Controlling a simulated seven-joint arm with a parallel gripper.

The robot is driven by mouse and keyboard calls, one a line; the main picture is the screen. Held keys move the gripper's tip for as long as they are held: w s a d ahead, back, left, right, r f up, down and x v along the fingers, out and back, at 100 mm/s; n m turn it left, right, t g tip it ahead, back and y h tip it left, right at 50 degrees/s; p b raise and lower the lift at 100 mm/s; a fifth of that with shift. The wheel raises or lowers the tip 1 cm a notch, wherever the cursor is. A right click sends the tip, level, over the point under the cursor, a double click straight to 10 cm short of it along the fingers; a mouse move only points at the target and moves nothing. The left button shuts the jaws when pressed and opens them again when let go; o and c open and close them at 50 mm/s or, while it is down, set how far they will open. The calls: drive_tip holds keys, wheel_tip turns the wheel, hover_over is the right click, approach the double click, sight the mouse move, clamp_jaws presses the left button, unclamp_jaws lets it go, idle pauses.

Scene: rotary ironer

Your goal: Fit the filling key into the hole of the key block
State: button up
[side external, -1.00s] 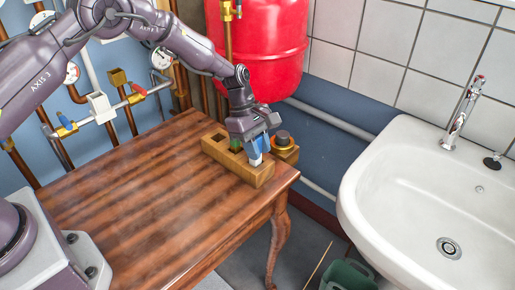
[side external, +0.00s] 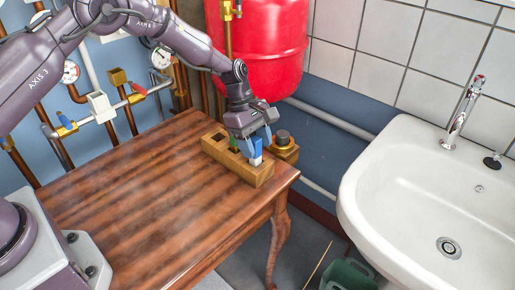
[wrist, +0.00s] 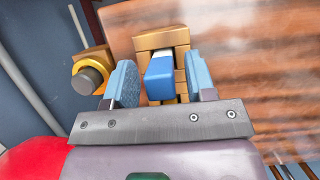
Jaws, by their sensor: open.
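The blue key with a white part (side external: 255,147), which I take for the filling key, stands in a wooden block with compartments (side external: 222,160), at its near right end. The key (wrist: 160,80) also shows in the wrist view, between my fingers, with gaps to both. My gripper (side external: 255,143) is open above the wooden block, its blue fingers on either side of the key. It also shows in the wrist view (wrist: 160,83). A brass block with a dark round top (side external: 283,148) stands just behind; I cannot tell whether this is the key block. No hole is clearly visible.
The wooden block sits near the right corner of the wooden table (side external: 130,200), whose left and front are clear. A green piece (side external: 234,145) is in another compartment. A red tank (side external: 262,50) and pipes stand behind. A white sink (side external: 430,190) is at the right.

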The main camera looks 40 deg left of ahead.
drive_tip(key=s+a+r+m+t+y, duration=0.1)
drive_tip(key=s+a+r+m, duration=0.1)
drive_tip(key=r, duration=0.7)
drive_tip(key=s+a+r+m, duration=0.1)
drive_tip(key=s+a+r, duration=0.1)
drive_tip(key=r, duration=0.7)
drive_tip(key=s+a+r+m+t+y, duration=0.1)
drive_tip(key=s+r+m, duration=0.4)
drive_tip(key=s+r, duration=0.35)
drive_tip(key=s+a+m+t+y, duration=0.2)
drive_tip(key=s+m, duration=0.8)
drive_tip(key=s, duration=0.8)
drive_tip(key=shift+s+t+y, duration=0.2)
drive_tip(key=shift+t+y, duration=0.1)
drive_tip(key=shift+t, duration=0.5)
drive_tip(key=shift+r, duration=0.1)
